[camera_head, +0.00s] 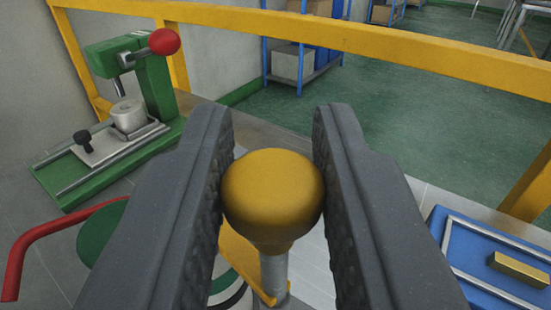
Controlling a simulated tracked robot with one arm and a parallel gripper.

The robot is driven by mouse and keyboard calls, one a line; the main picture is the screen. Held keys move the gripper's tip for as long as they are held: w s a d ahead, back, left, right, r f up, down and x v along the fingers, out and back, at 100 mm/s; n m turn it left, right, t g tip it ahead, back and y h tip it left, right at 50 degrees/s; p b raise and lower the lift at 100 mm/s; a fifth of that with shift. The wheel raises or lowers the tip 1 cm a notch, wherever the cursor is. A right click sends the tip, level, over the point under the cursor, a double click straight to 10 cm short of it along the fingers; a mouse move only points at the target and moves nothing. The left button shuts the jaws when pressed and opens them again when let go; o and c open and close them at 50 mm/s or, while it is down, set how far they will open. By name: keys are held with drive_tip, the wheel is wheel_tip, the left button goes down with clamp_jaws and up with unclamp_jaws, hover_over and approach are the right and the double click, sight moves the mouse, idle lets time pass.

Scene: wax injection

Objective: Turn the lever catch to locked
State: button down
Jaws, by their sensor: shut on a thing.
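My gripper (271,190) points forward with its two dark ribbed fingers on either side of a yellow round knob (273,195). It is shut on the knob, with a finger against each side. The knob sits on top of a grey metal rod (274,275), which looks like the lever catch. A yellow arm (245,268) shows at the foot of the rod, partly hidden by the left finger. The lower end of the catch and what it locks are hidden.
A green press (150,85) with a red ball handle stands at the left. A red curved bar (50,240) lies at lower left. A blue tray (490,260) with a brass block (520,268) is at lower right. A yellow rail (330,40) crosses behind the bench.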

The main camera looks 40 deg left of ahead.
drive_tip(key=shift+r+n+g+y+p, duration=0.15)
drive_tip(key=shift+n+g+y+p, duration=0.95)
drive_tip(key=shift+y, duration=0.2)
drive_tip(key=shift+n+g+y, duration=0.3)
drive_tip(key=shift+g, duration=0.1)
drive_tip(key=c, duration=1.3)
unclamp_jaws()
drive_tip(key=b+v, duration=0.1)
drive_tip(key=v, duration=1.2)
drive_tip(key=shift+s+d+b, duration=0.25)
drive_tip(key=shift+s+b, duration=0.05)
drive_tip(key=shift+b, duration=0.05)
